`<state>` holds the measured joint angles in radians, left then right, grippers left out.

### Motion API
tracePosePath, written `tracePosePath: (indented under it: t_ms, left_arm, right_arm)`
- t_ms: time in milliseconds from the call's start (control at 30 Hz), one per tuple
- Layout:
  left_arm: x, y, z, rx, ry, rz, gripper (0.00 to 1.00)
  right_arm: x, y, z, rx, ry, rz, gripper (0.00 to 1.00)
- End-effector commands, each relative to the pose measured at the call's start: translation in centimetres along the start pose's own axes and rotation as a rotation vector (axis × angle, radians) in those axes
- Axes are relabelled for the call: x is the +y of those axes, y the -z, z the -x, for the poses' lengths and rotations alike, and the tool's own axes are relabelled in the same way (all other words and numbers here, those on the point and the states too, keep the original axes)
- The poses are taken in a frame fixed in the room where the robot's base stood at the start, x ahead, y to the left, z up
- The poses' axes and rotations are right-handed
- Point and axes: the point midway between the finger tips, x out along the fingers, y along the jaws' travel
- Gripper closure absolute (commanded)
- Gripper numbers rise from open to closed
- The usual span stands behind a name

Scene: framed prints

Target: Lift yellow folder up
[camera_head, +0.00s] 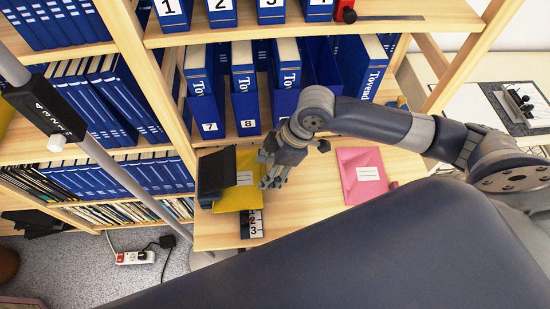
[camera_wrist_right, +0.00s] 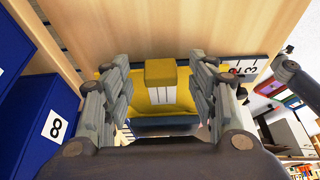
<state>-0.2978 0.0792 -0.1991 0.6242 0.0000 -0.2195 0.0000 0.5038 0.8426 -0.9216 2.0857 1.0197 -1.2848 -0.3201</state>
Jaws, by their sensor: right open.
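The yellow folder (camera_head: 236,197), with a white label, lies on the wooden shelf board, partly beside or under a black item (camera_head: 214,176). My right gripper (camera_head: 266,177) is at the folder's right edge in the head view. In the right wrist view the yellow folder (camera_wrist_right: 160,97) shows between the two spread fingers of my right gripper (camera_wrist_right: 160,72). The fingers are open, and I cannot tell whether they touch it. My left gripper is not in view.
A pink folder (camera_head: 361,174) lies on the board to the right. A numbered strip (camera_head: 252,224) lies near the front edge. Blue binders (camera_head: 245,108) stand behind on the shelf. A grey pole (camera_head: 120,175) crosses the left side. Bare board lies between the folders.

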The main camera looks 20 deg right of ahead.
Motion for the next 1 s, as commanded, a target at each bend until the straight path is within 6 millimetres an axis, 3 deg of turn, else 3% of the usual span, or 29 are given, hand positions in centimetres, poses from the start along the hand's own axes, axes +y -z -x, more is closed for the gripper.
tracePosePath:
  t_ms: [133,433,667,1000]
  left_arm:
    - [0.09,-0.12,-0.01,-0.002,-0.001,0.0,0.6]
    - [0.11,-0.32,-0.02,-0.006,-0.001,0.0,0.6]
    - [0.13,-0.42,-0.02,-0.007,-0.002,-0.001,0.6]
    - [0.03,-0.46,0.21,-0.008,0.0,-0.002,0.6]
  right_arm:
    - [-0.08,0.01,-0.94,0.0,0.001,0.001,0.47]
    - [-0.06,-0.01,-1.07,0.0,0.0,0.001,0.47]
    - [-0.04,-0.01,-1.05,0.0,0.0,0.0,0.94]
    - [-0.05,-0.04,-0.95,-0.001,0.0,0.0,0.94]
